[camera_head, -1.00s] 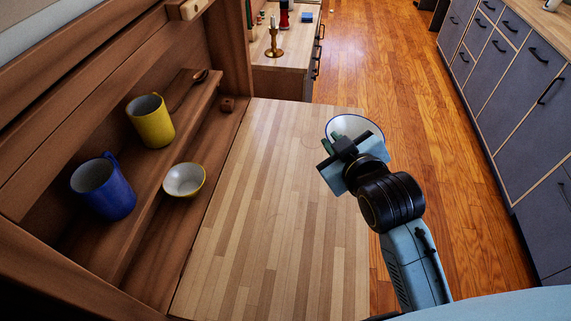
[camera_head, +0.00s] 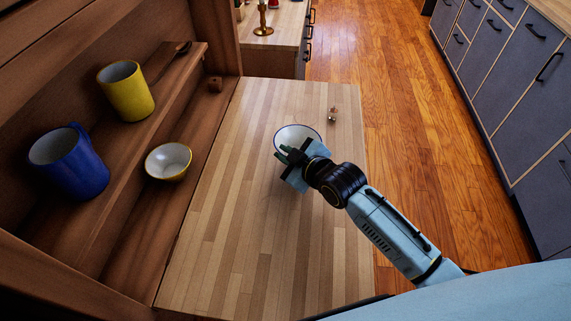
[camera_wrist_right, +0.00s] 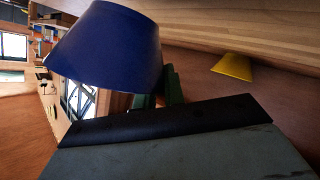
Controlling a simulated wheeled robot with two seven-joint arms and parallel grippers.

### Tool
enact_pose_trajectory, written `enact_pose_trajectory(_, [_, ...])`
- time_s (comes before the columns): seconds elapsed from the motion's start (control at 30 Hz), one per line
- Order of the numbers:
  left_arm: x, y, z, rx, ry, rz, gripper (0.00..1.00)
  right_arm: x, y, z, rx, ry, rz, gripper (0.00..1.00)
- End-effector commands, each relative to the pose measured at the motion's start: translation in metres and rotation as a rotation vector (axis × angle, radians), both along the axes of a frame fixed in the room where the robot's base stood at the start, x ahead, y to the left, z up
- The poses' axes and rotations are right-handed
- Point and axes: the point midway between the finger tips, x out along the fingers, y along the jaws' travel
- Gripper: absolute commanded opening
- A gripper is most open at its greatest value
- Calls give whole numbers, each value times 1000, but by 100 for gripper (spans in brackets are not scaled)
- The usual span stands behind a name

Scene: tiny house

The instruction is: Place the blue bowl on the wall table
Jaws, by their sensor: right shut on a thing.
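The blue bowl (camera_head: 293,132) shows its white inside and blue rim in the head view, over the wall table (camera_head: 240,235). In the right wrist view its dark blue outside (camera_wrist_right: 112,48) fills the upper left. My right gripper (camera_head: 290,157) is shut on the bowl's near rim. The bowl looks upright, and its base is hidden in the head view. I cannot tell whether the base touches the tabletop. My left gripper is not in view.
A shelf (camera_head: 135,145) left of the table holds a yellow mug (camera_head: 127,95), a blue mug (camera_head: 75,165) and a wooden spoon (camera_head: 184,47). A yellow bowl (camera_head: 167,163) sits lower. A small object (camera_head: 333,116) is near the table's right edge. The table's front is clear.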

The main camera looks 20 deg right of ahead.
Motion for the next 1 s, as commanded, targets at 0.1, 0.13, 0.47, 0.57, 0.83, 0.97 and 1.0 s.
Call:
enact_pose_trajectory(0.1, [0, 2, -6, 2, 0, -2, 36, 0, 0, -17, 1, 2, 0, 0])
enact_pose_trajectory(0.13, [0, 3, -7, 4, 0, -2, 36, 0, 0, -22, 1, 2, 0, 0])
enact_pose_trajectory(0.47, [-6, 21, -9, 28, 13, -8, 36, 0, 0, -33, 0, -1, 0, 0])
enact_pose_trajectory(0.57, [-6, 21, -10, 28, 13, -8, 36, -1, 0, -34, 0, 2, 0, 16])
enact_pose_trajectory(0.83, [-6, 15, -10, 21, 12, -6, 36, -1, 0, -34, 0, 1, -1, 33])
enact_pose_trajectory(0.97, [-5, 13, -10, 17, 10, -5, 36, 0, 0, -33, 0, 1, -1, 33])
enact_pose_trajectory(1.0, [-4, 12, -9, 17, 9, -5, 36, -1, 0, -33, 0, 2, -1, 33])
